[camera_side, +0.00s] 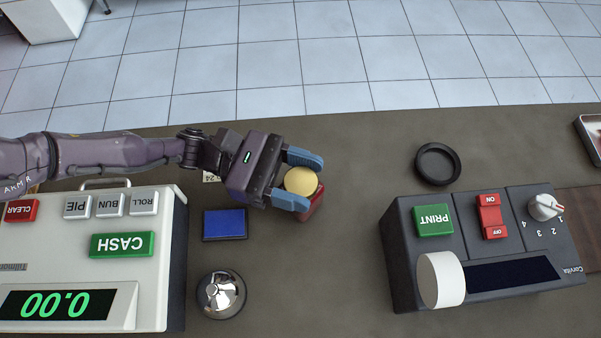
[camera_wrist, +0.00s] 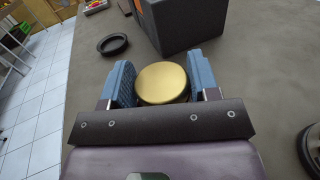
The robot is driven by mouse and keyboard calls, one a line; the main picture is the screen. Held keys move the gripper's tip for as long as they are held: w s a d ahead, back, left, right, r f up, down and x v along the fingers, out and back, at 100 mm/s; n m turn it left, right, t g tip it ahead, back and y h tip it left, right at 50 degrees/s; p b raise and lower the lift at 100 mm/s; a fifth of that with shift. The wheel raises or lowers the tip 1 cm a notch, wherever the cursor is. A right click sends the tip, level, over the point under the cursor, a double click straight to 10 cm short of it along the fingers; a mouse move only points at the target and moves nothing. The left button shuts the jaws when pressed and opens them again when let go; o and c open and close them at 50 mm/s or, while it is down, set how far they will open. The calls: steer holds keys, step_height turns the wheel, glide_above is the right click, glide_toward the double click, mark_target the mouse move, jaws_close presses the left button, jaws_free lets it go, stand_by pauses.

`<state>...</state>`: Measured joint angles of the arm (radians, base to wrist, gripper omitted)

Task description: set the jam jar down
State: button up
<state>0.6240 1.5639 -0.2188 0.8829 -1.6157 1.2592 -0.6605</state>
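The jam jar has a gold lid (camera_side: 301,181) and a dark red body (camera_side: 314,209). It is between the two blue fingers of my gripper (camera_side: 298,180), which press on it from both sides. In the wrist view my gripper (camera_wrist: 160,84) shows the round gold lid (camera_wrist: 162,82) framed by its fingers. The jar looks about upright. I cannot tell whether its base touches the counter (camera_side: 345,260), since its lower part is mostly hidden.
A round black dish (camera_side: 438,163) lies empty to the right. The label printer (camera_side: 480,245) stands beyond it, nearer the front. A blue pad (camera_side: 225,224), a silver bell (camera_side: 221,294) and the cash register (camera_side: 90,255) are on the left. The counter between jar and printer is clear.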

steer(key=o, duration=0.3)
steer(key=shift+r, duration=0.15)
steer(key=v, duration=1.2)
